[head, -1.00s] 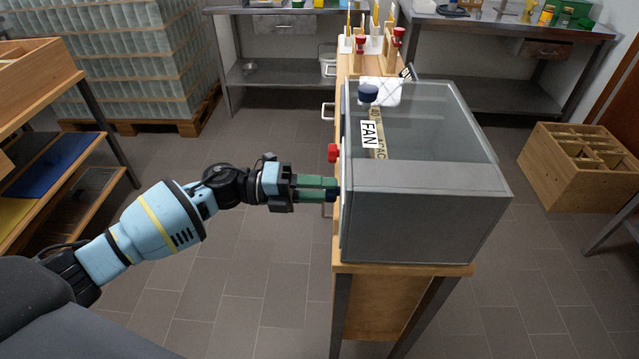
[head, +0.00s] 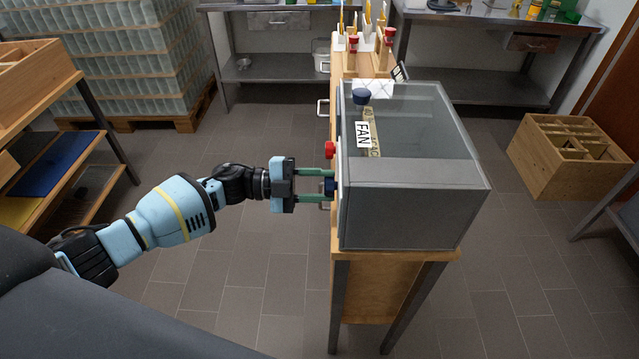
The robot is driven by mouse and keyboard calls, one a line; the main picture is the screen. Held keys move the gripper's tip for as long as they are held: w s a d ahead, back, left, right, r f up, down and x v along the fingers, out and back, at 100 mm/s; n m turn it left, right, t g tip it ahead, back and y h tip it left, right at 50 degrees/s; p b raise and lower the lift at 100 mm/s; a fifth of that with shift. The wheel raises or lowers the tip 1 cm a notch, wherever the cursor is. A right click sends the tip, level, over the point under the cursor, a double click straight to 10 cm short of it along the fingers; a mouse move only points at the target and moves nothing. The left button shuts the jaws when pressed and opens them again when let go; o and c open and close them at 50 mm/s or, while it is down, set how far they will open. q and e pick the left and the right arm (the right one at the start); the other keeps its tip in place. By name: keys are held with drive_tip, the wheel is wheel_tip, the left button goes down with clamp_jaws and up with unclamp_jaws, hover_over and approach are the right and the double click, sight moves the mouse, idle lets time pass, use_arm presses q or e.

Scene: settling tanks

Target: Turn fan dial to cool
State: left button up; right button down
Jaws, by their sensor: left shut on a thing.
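A grey box with a clear top (head: 415,200) stands on a narrow wooden stand. A dark blue dial (head: 329,187) sticks out of its left side, partly hidden by my fingers. A red knob (head: 330,150) sits beyond it on the same side. A label reading FAN (head: 362,134) shows at the box; its dial's markings cannot be seen. My left gripper (head: 327,186) reaches in from the left, its green fingers one above the other, shut on the dark blue dial. My right gripper is not in view.
A dark blue round cap (head: 361,96) shows at the box's far end. Wooden racks with red-topped items (head: 388,45) stand behind. A divided wooden crate (head: 570,157) is on the floor at right. Shelves (head: 50,160) stand at left. The floor between is clear.

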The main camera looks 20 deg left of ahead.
use_arm(q)
drive_tip(key=shift+n, duration=0.3)
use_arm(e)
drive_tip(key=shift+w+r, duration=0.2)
use_arm(q)
drive_tip(key=o, duration=1)
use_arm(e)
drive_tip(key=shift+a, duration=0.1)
use_arm(q)
drive_tip(key=shift+a, duration=0.15)
drive_tip(key=b+v, duration=0.1)
drive_tip(key=v, duration=0.6)
drive_tip(key=shift+a, duration=0.3)
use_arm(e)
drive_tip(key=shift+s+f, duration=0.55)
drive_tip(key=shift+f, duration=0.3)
use_arm(q)
drive_tip(key=shift+s, duration=0.15)
